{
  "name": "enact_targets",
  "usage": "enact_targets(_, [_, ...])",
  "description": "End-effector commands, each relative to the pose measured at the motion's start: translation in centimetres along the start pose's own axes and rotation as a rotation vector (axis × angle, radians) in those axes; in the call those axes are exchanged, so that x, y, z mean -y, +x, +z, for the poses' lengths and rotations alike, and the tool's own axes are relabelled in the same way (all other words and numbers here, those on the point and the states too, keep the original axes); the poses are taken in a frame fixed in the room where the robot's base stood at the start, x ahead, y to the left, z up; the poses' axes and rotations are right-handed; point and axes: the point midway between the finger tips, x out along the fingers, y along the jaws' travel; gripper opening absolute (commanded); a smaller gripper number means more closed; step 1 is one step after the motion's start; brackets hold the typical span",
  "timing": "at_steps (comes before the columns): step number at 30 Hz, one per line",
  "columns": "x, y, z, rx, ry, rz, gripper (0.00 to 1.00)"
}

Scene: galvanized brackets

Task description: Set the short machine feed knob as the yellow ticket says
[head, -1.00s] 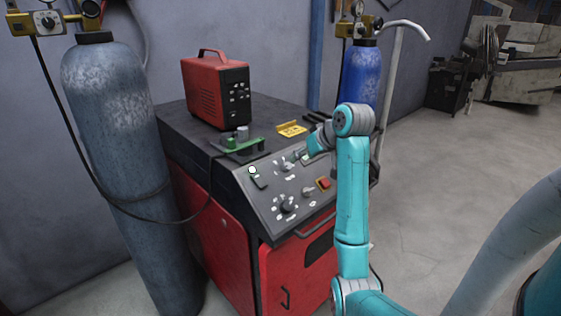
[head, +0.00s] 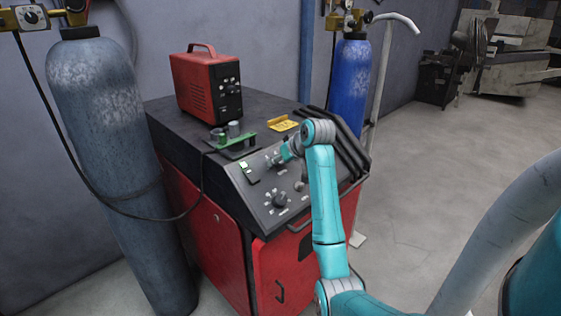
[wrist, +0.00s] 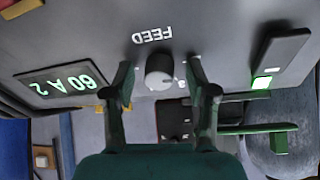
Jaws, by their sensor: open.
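The feed knob (wrist: 160,72) is a grey round knob under the upside-down label FEED in the wrist view. My gripper (wrist: 160,84) is open, with one finger on each side of the knob and a visible gap on both sides. In the head view my gripper (head: 284,154) is at the upper part of the sloped black panel (head: 250,205) of the red machine and hides the knob there. The yellow ticket (head: 283,123) stands on the machine's top behind the panel; its writing is too small to read.
A lit display (wrist: 70,85) and a switch with a green light (wrist: 265,80) flank the knob. A lower dial (head: 280,200) is on the panel. A green clamp (head: 232,142) and a red box (head: 207,85) stand on top. Gas cylinders (head: 105,130) (head: 350,85) stand on both sides.

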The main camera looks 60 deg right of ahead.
Motion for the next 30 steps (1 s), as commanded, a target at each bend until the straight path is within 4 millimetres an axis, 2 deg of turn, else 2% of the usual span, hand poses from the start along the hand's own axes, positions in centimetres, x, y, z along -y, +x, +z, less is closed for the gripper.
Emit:
enact_targets(5, [0.00,-0.01,0.00,0.000,0.000,0.000,0.55])
enact_targets(9, [-0.01,-0.02,0.00,0.000,0.000,0.000,0.20])
enact_targets(11, [0.00,-0.02,0.00,0.000,0.000,0.000,0.04])
enact_targets(12, [0.00,-0.02,0.00,0.000,0.000,0.000,0.00])
enact_targets(23, [0.04,-0.02,-0.01,0.004,0.045,0.006,0.00])
enact_targets(30, [0.09,-0.03,-0.08,0.014,0.189,0.025,0.00])
